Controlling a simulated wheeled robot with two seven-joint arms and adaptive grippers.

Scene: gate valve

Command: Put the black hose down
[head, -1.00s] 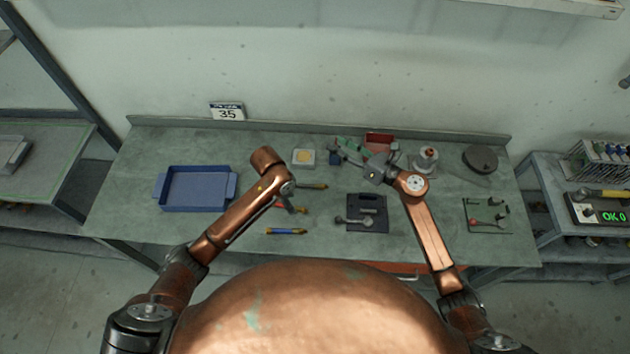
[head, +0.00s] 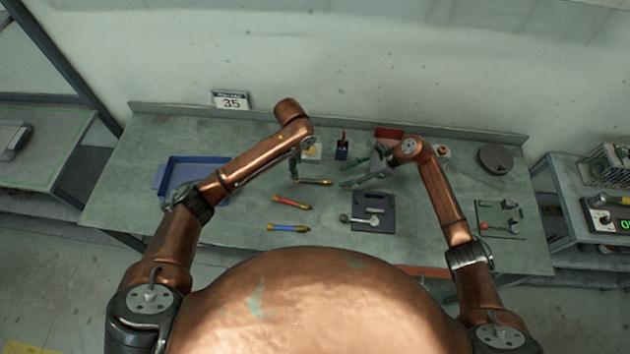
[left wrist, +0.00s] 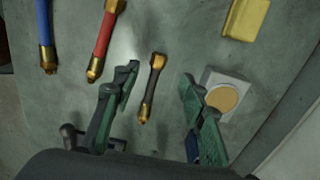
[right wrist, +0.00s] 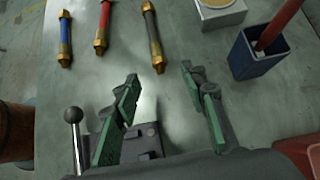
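The black hose (head: 314,182), with brass ends, lies on the grey bench behind the red hose (head: 291,202) and the blue hose (head: 288,228). In the left wrist view the black hose (left wrist: 152,88) shows between the spread fingers of my left gripper (left wrist: 158,80), which is open and does not grip it. In the head view my left gripper (head: 295,170) is at the hose's left end, partly hidden by its arm. My right gripper (right wrist: 160,76) is open and empty; the black hose (right wrist: 154,38) lies beyond its fingertips. In the head view my right gripper (head: 358,180) is right of the hose.
A blue tray (head: 158,180) is at the left. A dark fixture plate (head: 385,222) is in front of my right gripper. A blue holder (right wrist: 245,55) with a red item and a block with a yellow disc (right wrist: 218,12) stand behind. A red bin (head: 390,134) is at the back.

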